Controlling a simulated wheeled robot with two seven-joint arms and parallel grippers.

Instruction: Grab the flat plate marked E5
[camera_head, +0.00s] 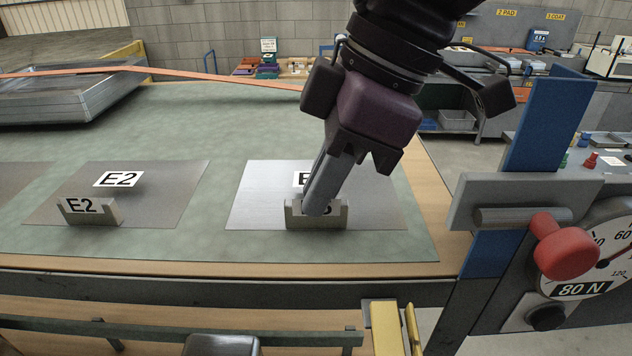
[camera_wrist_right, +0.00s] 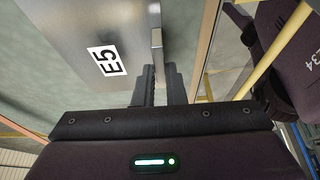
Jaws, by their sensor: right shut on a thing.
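The flat plate marked E5 (camera_head: 265,190) is a bare metal sheet lying on the green mat. Its label is mostly covered by my gripper in the head view, but E5 reads clearly in the wrist view (camera_wrist_right: 108,60). A grey upright grip block (camera_head: 338,214) stands at the plate's front edge. My right gripper (camera_head: 318,205) points down at this block from above, and its fingers are shut on it. In the right wrist view the fingers (camera_wrist_right: 160,85) sit on either side of the block (camera_wrist_right: 157,45). My left gripper does not show.
A similar plate marked E2 (camera_head: 150,195) lies to the left with its own block (camera_head: 88,212). A metal tray (camera_head: 60,95) stands at the back left. A blue post with a red knob (camera_head: 565,245) and an 80 N dial stands close at the right.

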